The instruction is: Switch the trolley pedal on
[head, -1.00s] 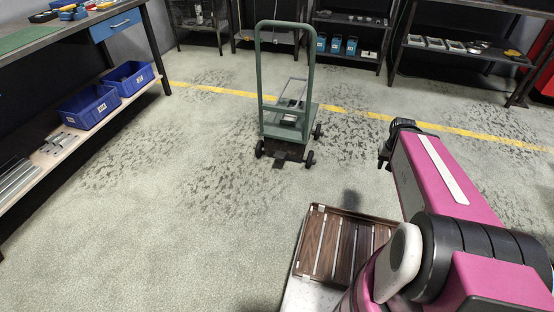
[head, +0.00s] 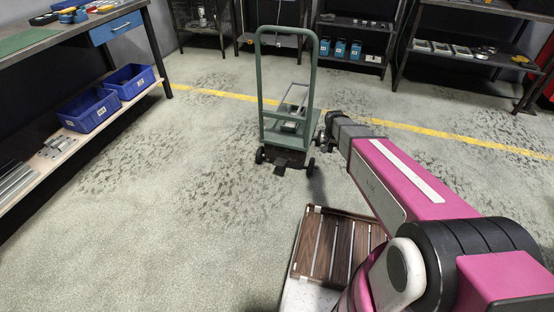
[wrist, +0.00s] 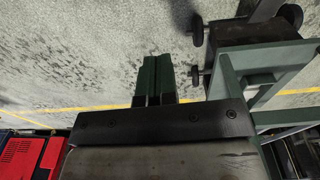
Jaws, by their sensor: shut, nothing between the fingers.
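The trolley (head: 289,128) is green with a tall tube handle and dark wheels, standing on the floor at the upper middle of the head view. A small dark pedal (head: 280,170) sticks out low at its near end, between the wheels. Whether the pedal is on or off I cannot tell. My gripper (head: 320,139) is just right of the trolley in the head view, its fingers small and dark. In the wrist view my gripper (wrist: 155,60) has its two greenish fingers together, empty, with the trolley (wrist: 268,60) beside it at the right. I see no contact with the pedal.
A wooden slatted surface (head: 307,243) lies at lower middle. Blue bins (head: 90,108) sit on a bench shelf at left. Racks (head: 355,43) stand along the back. A yellow line (head: 450,140) crosses the floor. The floor left of the trolley is clear.

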